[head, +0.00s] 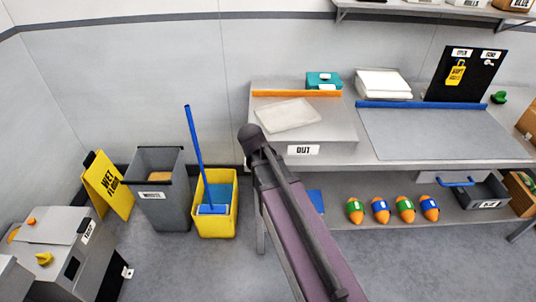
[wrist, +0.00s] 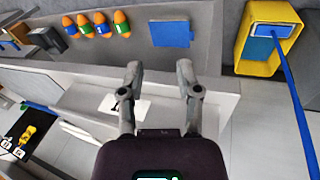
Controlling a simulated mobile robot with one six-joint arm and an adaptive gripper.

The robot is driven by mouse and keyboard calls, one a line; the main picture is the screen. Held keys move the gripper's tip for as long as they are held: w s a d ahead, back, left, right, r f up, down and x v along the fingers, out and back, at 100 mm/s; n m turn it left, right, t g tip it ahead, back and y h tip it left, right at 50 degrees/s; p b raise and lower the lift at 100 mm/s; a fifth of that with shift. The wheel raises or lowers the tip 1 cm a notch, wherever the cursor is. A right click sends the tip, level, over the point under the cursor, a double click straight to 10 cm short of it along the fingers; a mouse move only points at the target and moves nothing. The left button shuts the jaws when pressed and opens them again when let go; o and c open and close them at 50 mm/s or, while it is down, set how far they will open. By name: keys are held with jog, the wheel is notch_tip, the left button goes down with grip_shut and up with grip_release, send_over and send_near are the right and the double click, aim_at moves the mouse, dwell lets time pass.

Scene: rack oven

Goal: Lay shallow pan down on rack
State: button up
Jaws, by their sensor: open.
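A pale, flat, shallow rectangular tray (head: 288,115), which looks like the shallow pan, lies on the raised grey surface (head: 335,128) labelled OUT in the head view. I cannot make the tray out in the wrist view. My gripper (wrist: 160,72) is open in the wrist view, its two fingers wide apart with nothing between them. It is over the front edge of the counter and apart from the tray. My arm hides part of the counter front in the head view, and my gripper does not show there. I cannot identify an oven rack in either view.
A yellow bucket (head: 226,225) with a blue-handled mop, a grey bin (head: 160,205) and a yellow wet-floor sign (head: 104,185) stand left of the counter. Several orange-ended items lie on the lower shelf (head: 345,216), beside a blue square (wrist: 170,34). A black board (head: 480,75) stands at back right.

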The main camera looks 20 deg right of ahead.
jog(key=s+a+f+n+y+b, duration=0.2)
jog(key=s+f+n+y, duration=0.1)
jog(key=s, duration=0.4)
jog(key=shift+a+f+n+y, duration=0.3)
jog(key=shift+a+n, duration=0.1)
jog(key=shift+n, duration=0.3)
jog(key=shift+d, duration=0.1)
